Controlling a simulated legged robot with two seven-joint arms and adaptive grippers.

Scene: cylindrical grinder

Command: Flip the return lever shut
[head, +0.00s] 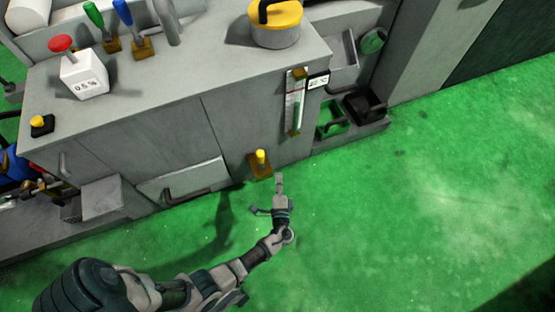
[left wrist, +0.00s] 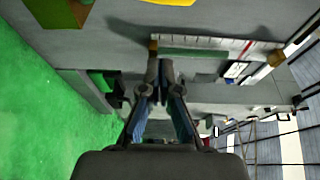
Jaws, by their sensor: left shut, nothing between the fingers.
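A yellow-handled lever (head: 261,158) on a brass plate sits low on the front of the grey cabinet; it looks like the return lever, though I see no label on it. Its handle points up. My left gripper (head: 280,180) is shut and empty, just right of and below the lever in the head view, apart from it. In the left wrist view its closed fingers (left wrist: 161,72) point at the cabinet front, and part of a yellow-brown plate (left wrist: 62,8) shows at the top left. My right gripper is not in view.
A sight gauge (head: 295,102) is mounted on the cabinet front above my left gripper. Green (head: 331,118) and black (head: 364,104) bins stand at the right. A drawer-like grey panel with a dark handle (head: 187,194) is to the left. The green floor is clear in front.

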